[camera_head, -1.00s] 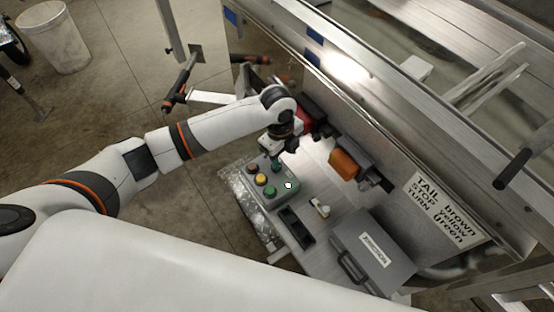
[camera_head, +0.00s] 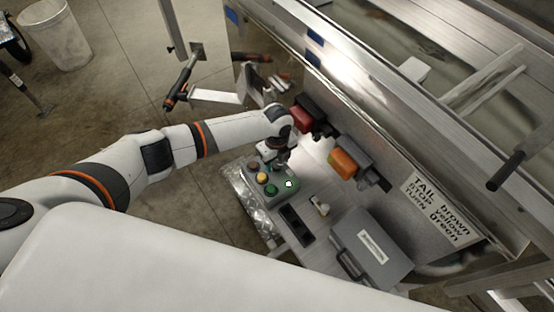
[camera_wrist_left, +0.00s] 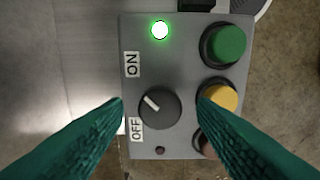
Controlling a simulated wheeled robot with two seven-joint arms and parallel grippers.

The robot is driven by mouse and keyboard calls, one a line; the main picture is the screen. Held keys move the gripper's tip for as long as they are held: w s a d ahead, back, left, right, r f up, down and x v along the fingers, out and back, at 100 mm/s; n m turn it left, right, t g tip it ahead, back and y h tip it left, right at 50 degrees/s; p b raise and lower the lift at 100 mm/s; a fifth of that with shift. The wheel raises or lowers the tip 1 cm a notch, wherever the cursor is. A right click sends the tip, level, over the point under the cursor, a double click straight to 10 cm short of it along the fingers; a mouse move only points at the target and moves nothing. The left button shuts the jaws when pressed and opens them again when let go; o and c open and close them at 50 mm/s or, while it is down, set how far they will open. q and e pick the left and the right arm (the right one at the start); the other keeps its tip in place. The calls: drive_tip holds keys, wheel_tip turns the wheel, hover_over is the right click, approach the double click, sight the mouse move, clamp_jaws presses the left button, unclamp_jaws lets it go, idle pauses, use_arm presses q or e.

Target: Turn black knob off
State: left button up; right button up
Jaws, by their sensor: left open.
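The black knob (camera_wrist_left: 160,108) sits on a grey control box (camera_wrist_left: 180,75), which also shows in the head view (camera_head: 283,195). Its white mark points up and left in the left wrist view, toward the ON label (camera_wrist_left: 132,64). The OFF label (camera_wrist_left: 136,128) is at its lower left. A green light (camera_wrist_left: 160,29) on the box is lit. My left gripper (camera_wrist_left: 161,103) is open, its green fingers on either side of the knob; I cannot tell whether they touch it. In the head view my left gripper (camera_head: 279,160) hides the knob. My right gripper is not in view.
Green (camera_wrist_left: 227,43), yellow (camera_wrist_left: 219,97) and brown buttons stand close beside the knob, near the right finger. Red (camera_head: 302,116) and orange (camera_head: 350,157) lamps are close behind the box. A grey case (camera_head: 372,250) lies to the right.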

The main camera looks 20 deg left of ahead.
use_arm(q)
drive_tip(key=shift+f, duration=0.4)
drive_tip(key=c, duration=1)
drive_tip(key=shift+o, duration=0.2)
